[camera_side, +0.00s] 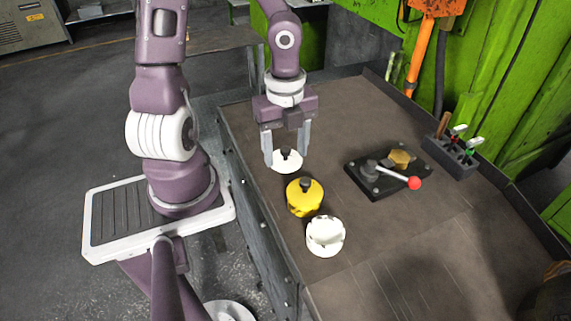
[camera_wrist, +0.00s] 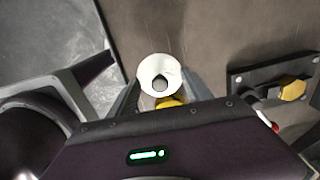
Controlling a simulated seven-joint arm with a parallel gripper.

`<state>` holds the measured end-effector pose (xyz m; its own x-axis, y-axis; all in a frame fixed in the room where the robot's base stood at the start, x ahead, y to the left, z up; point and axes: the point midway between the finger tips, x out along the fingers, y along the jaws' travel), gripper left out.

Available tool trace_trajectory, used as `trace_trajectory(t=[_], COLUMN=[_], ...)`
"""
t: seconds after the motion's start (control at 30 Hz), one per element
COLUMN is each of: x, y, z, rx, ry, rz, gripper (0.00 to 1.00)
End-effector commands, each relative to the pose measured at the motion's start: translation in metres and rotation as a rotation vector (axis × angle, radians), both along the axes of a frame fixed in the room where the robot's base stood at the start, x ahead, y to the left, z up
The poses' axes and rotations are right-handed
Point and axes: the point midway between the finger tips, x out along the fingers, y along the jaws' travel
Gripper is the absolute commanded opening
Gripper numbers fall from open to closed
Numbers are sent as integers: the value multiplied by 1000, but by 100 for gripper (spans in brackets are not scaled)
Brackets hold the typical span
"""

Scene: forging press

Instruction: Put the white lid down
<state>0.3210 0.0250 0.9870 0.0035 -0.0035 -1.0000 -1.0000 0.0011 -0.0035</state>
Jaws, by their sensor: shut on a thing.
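The white lid (camera_side: 287,163) is a flat disc with a dark knob. My gripper (camera_side: 287,160) is shut on it, with one finger at either side. In the wrist view the lid (camera_wrist: 160,72) lies between the fingers, its knob towards the camera. The lid looks level; I cannot tell whether it touches the table or hangs just above it. A white pot (camera_side: 326,237) without a lid stands apart, nearer the camera. A yellow pot (camera_side: 303,197) with a dark knob on top stands between the lid and the white pot.
A black plate (camera_side: 382,180) with a red-knobbed lever and a yellow hex piece lies to the right. A dark holder (camera_side: 452,156) with several tools stands at the back right edge. The table (camera_side: 370,265) is clear in front, right of the white pot.

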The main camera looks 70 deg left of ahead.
Motion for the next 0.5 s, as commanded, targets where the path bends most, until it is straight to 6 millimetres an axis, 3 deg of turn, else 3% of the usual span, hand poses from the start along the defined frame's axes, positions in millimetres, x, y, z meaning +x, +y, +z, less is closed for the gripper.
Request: trace_trajectory(t=[0.3, 0.5], x=[-1, 0], y=[-1, 0], z=[-40, -42], rx=[1, 3], ry=[3, 1], rz=[-5, 0], gripper=[18, 18])
